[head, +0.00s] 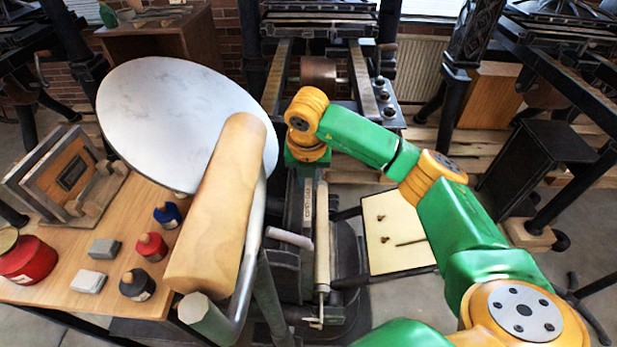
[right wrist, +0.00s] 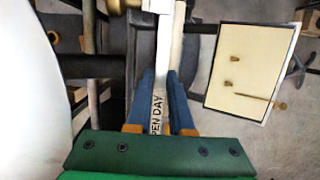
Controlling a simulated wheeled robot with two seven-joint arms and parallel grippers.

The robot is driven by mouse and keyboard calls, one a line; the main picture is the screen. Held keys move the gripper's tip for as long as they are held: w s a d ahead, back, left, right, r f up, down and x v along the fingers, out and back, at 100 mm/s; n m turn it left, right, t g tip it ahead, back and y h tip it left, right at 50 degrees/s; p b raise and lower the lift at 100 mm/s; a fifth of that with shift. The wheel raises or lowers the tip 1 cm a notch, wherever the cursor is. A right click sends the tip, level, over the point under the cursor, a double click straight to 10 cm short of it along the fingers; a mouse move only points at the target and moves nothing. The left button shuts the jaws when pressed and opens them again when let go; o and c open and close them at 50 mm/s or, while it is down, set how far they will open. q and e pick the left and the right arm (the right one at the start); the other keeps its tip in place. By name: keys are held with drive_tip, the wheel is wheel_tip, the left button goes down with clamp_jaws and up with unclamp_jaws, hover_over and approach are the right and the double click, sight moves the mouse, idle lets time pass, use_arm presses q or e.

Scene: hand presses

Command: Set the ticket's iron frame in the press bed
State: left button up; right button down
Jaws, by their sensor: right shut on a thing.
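My right gripper (head: 308,168) points down beyond the wooden cylinder, at the middle of the head view. In the right wrist view its blue fingers (right wrist: 160,108) are shut on a narrow pale metal bar (right wrist: 158,104) lettered "…PEN DAY". This seems to be the iron frame seen edge-on; its lettered edge (head: 307,203) also shows below the gripper in the head view. Its far faces are hidden. Dark press parts (head: 346,262) lie below and beside it; I cannot tell whether the frame touches them. A ticket is not clear to me. My left gripper is out of view.
A large white disc (head: 165,115) and a thick wooden cylinder (head: 222,200) stand close on the left. The bench (head: 130,215) holds a frame rack (head: 75,168), a red pot (head: 28,260) and small bottles. A cream board (head: 397,228) with pegs is at right. Press rails (head: 279,75) lie ahead.

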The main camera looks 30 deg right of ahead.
drive_tip(key=shift+f, duration=0.2)
drive_tip(key=shift+f+b, duration=0.4)
drive_tip(key=shift+b, duration=0.1)
drive_tip(key=shift+f, duration=0.15)
idle(0.5)
drive_tip(key=shift+s+f, duration=0.1)
idle(0.4)
drive_tip(key=c, duration=0.6)
unclamp_jaws()
drive_tip(key=shift+c, duration=0.2)
drive_tip(key=shift+w+d+p+v, duration=0.15)
drive_tip(key=shift+p+v, duration=0.35)
drive_tip(key=shift+v, duration=0.25)
drive_tip(key=shift+w+d+p+v, duration=0.15)
drive_tip(key=shift+p+v, duration=0.3)
drive_tip(key=shift+v, duration=0.3)
drive_tip(key=shift+w+a+p+v, duration=0.15)
drive_tip(key=shift+p+v, duration=0.35)
drive_tip(key=shift+v, duration=0.25)
